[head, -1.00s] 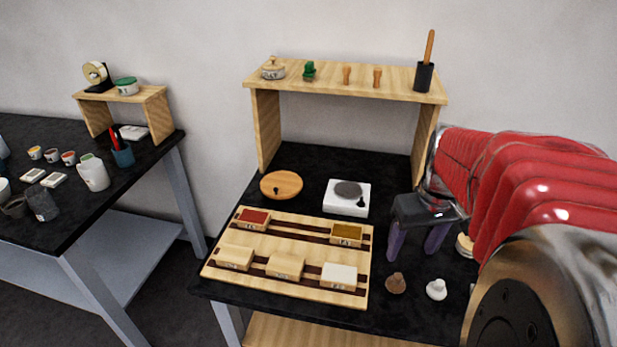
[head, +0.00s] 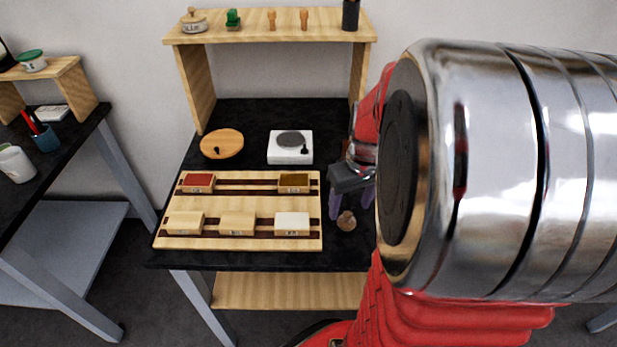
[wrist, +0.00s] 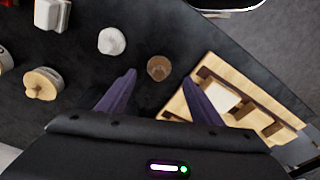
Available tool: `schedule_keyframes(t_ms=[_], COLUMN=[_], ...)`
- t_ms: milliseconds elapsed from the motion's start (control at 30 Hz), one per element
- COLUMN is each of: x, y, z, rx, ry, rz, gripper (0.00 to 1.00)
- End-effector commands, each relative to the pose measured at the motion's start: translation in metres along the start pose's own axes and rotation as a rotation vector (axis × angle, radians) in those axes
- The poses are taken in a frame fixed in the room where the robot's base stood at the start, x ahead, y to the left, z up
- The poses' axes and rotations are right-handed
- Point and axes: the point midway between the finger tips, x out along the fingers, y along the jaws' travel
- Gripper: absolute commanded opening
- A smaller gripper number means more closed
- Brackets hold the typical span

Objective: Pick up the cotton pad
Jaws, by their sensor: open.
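A white, rounded piece (wrist: 112,41) that looks like the cotton pad lies on the black tabletop in the wrist view; in the head view my arm hides it. A similar brown piece (wrist: 159,67) lies beside it, and also shows in the head view (head: 347,221). My gripper (wrist: 159,79) is open and empty, with its two purple fingers apart. In the wrist view the brown piece shows between and just beyond the fingertips, and the white piece is to the left of them. In the head view my gripper (head: 351,203) is over the table, right of the wooden tray.
The wooden tray (head: 255,246) holds several small blocks. A wooden disc (head: 222,144) and a white device with a grey plate (head: 290,155) stand behind it. A wooden shelf (head: 270,28) spans the back. In the wrist view a round wooden pot (wrist: 43,84) is at left.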

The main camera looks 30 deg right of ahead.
Motion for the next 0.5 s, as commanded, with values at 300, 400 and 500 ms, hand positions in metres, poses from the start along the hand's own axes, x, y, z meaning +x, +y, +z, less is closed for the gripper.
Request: schedule_keyframes(t_ms=[300,400,500], x=[0.0024,0.0041,0.0106], y=[-0.0001,0.0,0.0004], z=[-0.0002,-0.0002,-0.0007], rx=[-0.001,0.0,0.0], ry=[0.001,0.0,-0.001], rz=[0.0,0.0,0.0], gripper=[0.59,0.59,0.59])
